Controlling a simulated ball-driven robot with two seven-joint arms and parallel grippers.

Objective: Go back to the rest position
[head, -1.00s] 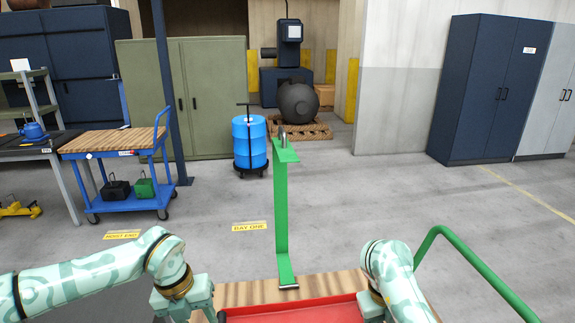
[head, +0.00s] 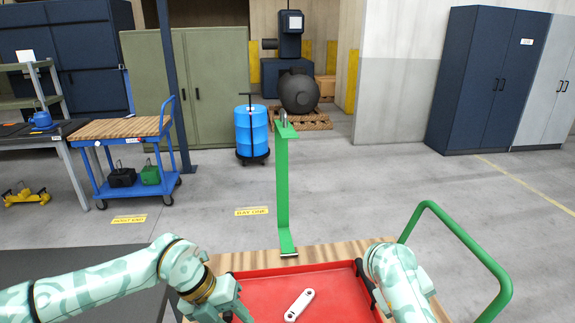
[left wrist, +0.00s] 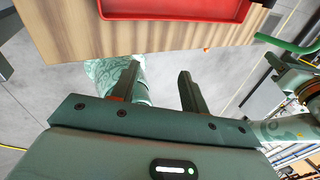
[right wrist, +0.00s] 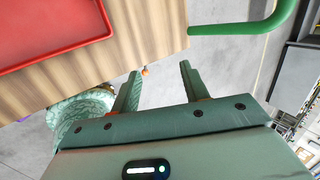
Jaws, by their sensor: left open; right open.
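My left gripper (head: 232,312) is at the left side of the red tray (head: 255,288) in the head view, its tips near the lower edge. In the left wrist view its two fingers (left wrist: 157,72) are apart with nothing between them. My right arm covers most of my right gripper in the head view, at the tray's right side. In the right wrist view its fingers (right wrist: 160,72) are apart and empty, beside the wooden top (right wrist: 150,30). A white link-shaped part (head: 299,305) lies in the tray, apart from both grippers.
A green post (head: 282,190) with a shackle on top stands behind the tray. A green rail (head: 470,245) curves at the right. A blue cart (head: 135,185), a blue drum (head: 251,130) and cabinets stand farther back, with open floor before them.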

